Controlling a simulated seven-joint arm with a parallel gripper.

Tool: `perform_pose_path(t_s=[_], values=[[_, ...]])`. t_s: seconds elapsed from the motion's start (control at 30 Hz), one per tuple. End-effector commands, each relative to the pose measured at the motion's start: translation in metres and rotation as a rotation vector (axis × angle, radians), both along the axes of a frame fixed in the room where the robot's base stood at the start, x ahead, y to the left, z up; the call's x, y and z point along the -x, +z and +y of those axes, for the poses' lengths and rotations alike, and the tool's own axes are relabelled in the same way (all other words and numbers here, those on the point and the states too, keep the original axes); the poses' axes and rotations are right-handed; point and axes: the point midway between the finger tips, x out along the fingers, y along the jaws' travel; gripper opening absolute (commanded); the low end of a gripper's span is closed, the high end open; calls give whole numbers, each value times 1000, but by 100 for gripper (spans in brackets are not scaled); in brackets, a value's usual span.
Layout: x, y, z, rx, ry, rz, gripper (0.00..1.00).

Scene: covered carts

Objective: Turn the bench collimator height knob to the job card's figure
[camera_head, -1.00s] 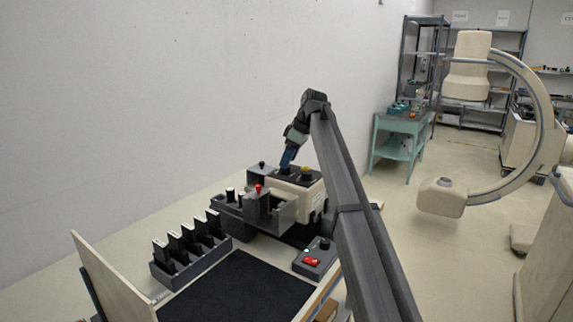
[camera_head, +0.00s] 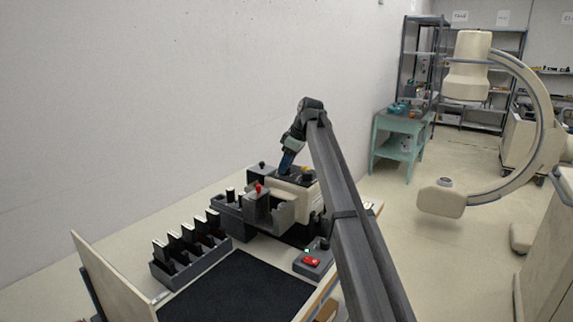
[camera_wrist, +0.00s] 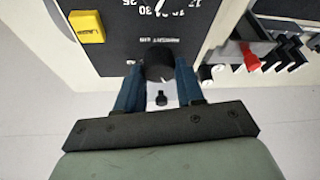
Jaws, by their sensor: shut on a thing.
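The collimator height knob (camera_wrist: 159,62) is a round black knob on a dark dial panel (camera_wrist: 120,30) in the wrist view. Printed figures, among them 25 and 30, show above it, and a white pointer mark lies near its far side. My gripper (camera_wrist: 159,75) has its two blue fingers on either side of the knob, shut on it. In the head view my gripper (camera_head: 287,165) reaches down onto the top of the cream bench unit (camera_head: 313,197); the knob is hidden there by the fingers. I cannot make out a job card.
A yellow labelled block (camera_wrist: 86,26) sits beside the dial. Red-topped (camera_head: 258,188) and black-topped levers stand on the unit's near side. A rack of dark plates (camera_head: 185,250), a black mat (camera_head: 240,287) and a red-buttoned control box (camera_head: 312,262) lie nearer.

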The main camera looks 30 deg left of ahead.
Motion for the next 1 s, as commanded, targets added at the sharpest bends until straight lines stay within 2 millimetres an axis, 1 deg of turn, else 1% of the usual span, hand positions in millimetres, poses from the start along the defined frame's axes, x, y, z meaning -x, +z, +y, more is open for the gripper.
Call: perform_pose_path(t_s=[0.03,0.2,0.37,0.8,1.0], values=[[0,0,0,0,0,0,24],[0,0,0,0,0,0,8],[1,0,0,1,-24,0,7],[2,0,-1,1,-380,-1,7],[2,0,0,0,-438,-1,7]])
